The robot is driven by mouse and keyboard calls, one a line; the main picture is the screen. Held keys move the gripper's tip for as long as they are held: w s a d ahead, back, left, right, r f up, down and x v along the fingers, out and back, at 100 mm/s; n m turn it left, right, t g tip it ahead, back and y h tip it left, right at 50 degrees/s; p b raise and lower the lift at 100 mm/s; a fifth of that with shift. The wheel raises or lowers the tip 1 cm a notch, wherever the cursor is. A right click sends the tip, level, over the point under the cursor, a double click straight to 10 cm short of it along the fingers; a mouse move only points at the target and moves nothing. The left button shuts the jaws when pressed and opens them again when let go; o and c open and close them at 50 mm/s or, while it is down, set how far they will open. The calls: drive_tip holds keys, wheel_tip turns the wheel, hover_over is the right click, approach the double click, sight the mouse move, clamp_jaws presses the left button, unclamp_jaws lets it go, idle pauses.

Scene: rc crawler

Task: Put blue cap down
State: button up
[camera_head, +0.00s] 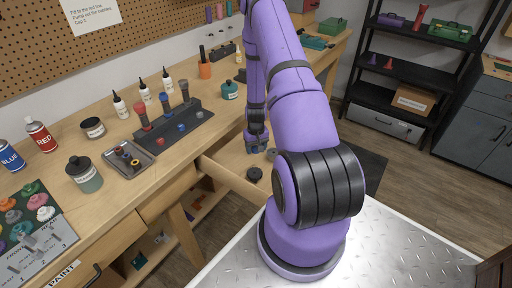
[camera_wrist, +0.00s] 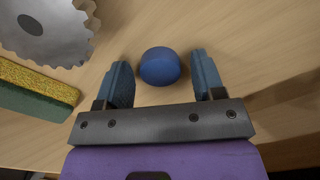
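The blue cap (camera_wrist: 160,66) is a small rounded piece on a pale wooden surface in the wrist view. It sits between the fingertips of my gripper (camera_wrist: 163,80), with a visible gap on each side. The fingers are apart and do not touch it. In the head view my gripper (camera_head: 257,143) points down near the open drawer (camera_head: 225,178); the cap beneath it cannot be made out there.
A grey toothed disc (camera_wrist: 45,32) and a yellow-green sponge (camera_wrist: 35,90) lie left of the cap. On the bench are a dark rack (camera_head: 172,128) with several bottles behind it, a small tray (camera_head: 128,158) and a teal jar (camera_head: 229,90).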

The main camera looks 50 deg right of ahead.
drive_tip(key=shift+r, duration=0.1)
drive_tip(key=w+a+r+n+t, duration=0.1)
drive_tip(key=w+a+r, duration=0.15)
drive_tip(key=r, duration=0.95)
drive_tip(key=w+a+r, duration=0.1)
drive_tip(key=a+r, duration=0.3)
drive_tip(key=r, duration=0.9)
drive_tip(key=s+a+r+n+t, duration=0.2)
drive_tip(key=a+r, duration=0.8)
drive_tip(key=r, duration=0.4)
drive_tip(key=s+a+r+n+t, duration=0.1)
drive_tip(key=s+a+r, duration=0.6)
drive_tip(key=s, duration=0.3)
drive_tip(key=s+a+r+n+t, duration=0.1)
drive_tip(key=s+a+r+n, duration=0.1)
drive_tip(key=s+a+r, duration=0.5)
drive_tip(key=s+r, duration=0.1)
drive_tip(key=s, duration=0.2)
drive_tip(key=shift+a, duration=0.2)
drive_tip(key=shift+s+r, duration=0.1)
